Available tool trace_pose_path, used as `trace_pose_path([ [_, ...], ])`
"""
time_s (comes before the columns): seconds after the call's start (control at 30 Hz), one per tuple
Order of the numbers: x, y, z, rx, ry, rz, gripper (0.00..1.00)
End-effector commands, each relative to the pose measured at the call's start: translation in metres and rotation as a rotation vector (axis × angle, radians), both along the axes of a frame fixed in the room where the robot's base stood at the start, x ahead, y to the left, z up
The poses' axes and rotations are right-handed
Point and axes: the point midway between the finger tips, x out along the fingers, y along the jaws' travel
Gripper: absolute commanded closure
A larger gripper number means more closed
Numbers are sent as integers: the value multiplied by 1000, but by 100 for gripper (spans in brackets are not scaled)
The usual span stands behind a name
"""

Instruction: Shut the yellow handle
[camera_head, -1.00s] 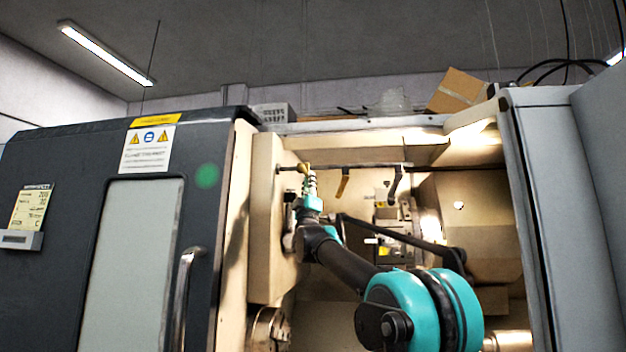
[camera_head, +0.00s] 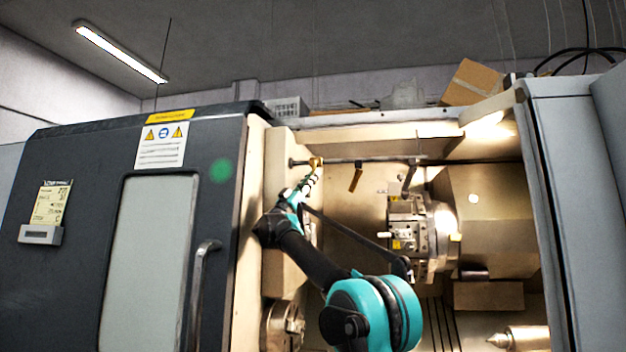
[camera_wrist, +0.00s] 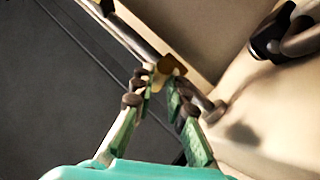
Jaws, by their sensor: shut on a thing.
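My gripper (camera_head: 313,170) reaches up inside the open machine to the left end of a thin dark pipe (camera_head: 338,161). It is shut on a small yellow handle (camera_head: 316,161) at that pipe. In the wrist view the yellow handle (camera_wrist: 172,66) shows at the fingertips of my gripper (camera_wrist: 162,82), beside the pipe; the fingers hide part of it.
The dark door (camera_head: 70,230) with its window and grab bar stands to the left. The chuck and turret (camera_head: 410,235) are right of my arm. A grey panel (camera_head: 565,180) bounds the opening at right. A cardboard box (camera_head: 472,82) lies on top.

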Motion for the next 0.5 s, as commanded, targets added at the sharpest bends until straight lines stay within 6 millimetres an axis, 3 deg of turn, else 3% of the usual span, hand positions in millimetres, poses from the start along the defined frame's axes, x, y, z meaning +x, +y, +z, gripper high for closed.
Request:
trace_pose_path([
  [0.43, 0, 0, 1, 6, -1, 2, 100],
  [0.47, 1, 1, 1, 6, -1, 2, 83],
  [0.5, 0, 1, 1, 6, -1, 2, 78],
])
